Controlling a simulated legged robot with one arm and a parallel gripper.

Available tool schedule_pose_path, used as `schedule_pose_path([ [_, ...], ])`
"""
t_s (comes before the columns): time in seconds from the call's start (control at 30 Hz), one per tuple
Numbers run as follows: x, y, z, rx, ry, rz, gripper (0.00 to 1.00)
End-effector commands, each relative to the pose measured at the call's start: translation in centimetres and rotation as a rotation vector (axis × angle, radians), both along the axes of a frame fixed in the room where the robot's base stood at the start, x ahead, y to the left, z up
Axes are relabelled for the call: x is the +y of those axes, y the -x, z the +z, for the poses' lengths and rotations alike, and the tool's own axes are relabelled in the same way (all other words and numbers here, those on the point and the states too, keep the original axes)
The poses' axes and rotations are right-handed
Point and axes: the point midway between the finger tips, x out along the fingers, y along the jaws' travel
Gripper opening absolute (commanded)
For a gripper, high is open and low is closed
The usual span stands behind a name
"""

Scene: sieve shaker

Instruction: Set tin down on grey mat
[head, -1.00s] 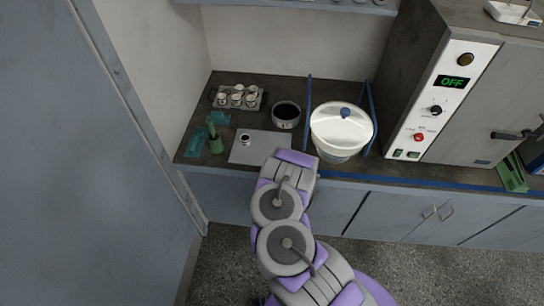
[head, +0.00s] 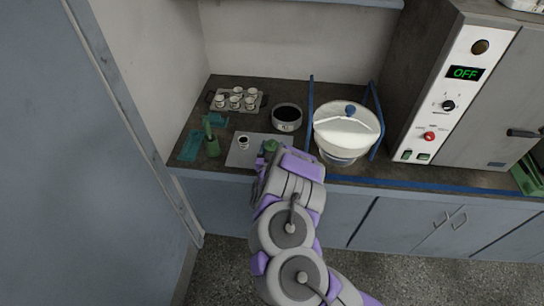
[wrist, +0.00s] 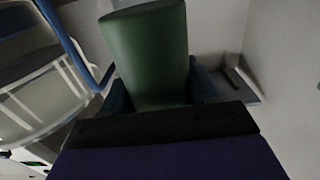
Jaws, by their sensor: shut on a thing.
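My gripper (wrist: 158,92) is shut on a smooth green cylinder (wrist: 147,50), which looks to be the tin. It stands up between the dark blue fingers in the wrist view. In the head view the green top (head: 270,146) shows just beyond my wrist, at the right part of the grey mat (head: 240,158). My arm hides its lower part, so I cannot tell whether it touches the mat. A small pale cup with dark contents (head: 243,142) stands on the mat's left part.
A green bottle-like thing (head: 212,143) stands left of the mat by teal pieces. Behind are a tray of small cups (head: 252,108) and a dark round sieve pan (head: 287,117). A white-lidded bowl (head: 345,135) in a blue frame stands to the right.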

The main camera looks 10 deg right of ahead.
Motion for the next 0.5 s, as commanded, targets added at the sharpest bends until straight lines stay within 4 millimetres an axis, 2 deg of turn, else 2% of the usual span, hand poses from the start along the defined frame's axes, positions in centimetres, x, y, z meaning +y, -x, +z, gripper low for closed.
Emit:
schedule_pose_path([
  [0.03,0.1,0.1,-1.0,0.000,0.001,0.001,0.29],
  [0.2,0.0,0.0,-3.1,-0.002,0.001,0.000,0.29],
  [0.5,0.0,0.0,-3.4,-0.002,0.001,0.001,0.29],
])
